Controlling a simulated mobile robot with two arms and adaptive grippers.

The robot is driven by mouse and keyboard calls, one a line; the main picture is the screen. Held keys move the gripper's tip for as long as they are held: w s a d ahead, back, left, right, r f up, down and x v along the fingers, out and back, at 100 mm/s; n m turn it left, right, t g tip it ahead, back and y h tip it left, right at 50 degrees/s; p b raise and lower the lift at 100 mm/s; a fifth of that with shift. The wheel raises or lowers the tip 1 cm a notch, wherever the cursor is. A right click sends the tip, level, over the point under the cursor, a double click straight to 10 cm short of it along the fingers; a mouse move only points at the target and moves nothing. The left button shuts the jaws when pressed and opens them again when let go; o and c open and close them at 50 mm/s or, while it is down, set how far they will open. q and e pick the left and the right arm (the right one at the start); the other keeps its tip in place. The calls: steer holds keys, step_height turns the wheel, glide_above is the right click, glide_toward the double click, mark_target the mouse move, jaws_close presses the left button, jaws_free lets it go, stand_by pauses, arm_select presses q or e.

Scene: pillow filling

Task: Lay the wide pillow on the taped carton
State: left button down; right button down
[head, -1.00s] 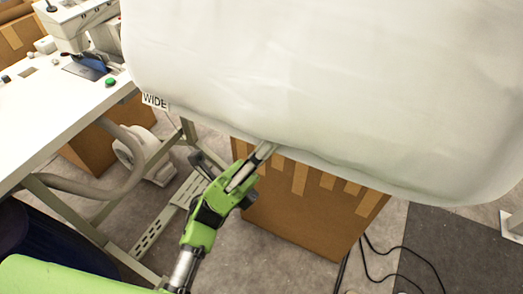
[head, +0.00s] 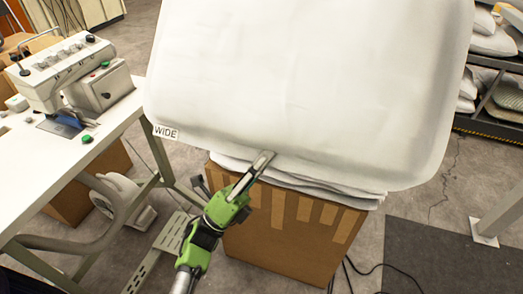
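The wide pillow (head: 310,75) is large, white and tagged "WIDE" at its lower left corner. It is held up, tilted, and fills the upper middle of the head view. My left gripper (head: 262,163) is at its lower edge, one finger lying over the front face and the other hidden; it appears shut on that edge. The taped carton (head: 270,248), brown with several tan tape strips, stands on the floor below and behind the pillow. Flat white layers (head: 330,190) lie on its top, partly hidden by the pillow. My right gripper is not in view.
A white table (head: 75,150) with a sewing machine (head: 75,75) stands at the left. Shelves with stacked pillows (head: 495,38) are at the back right. Black cables lie on the floor near a dark mat (head: 440,255). A post foot (head: 484,232) stands at the right.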

arm_select(q)
steer(key=w+d+f+n+g+y+p, duration=0.1)
steer(key=w+f+n+y+p, duration=0.2)
steer(key=f+p, duration=0.3)
steer(key=w+d+f+n+g+y+p, duration=0.1)
steer(key=w+f+n+y+p, duration=0.2)
steer(key=f+y+p, duration=0.3)
steer(key=shift+n+p, duration=0.9)
steer(key=shift+p, duration=0.25)
steer(key=shift+f, duration=0.1)
steer(key=c, duration=1.4)
jaws_free()
steer(key=shift+s+f+g+y, duration=0.1)
steer(key=shift+s+g+y, duration=0.05)
steer(key=shift+g+y, duration=0.15)
steer(key=v, duration=0.9)
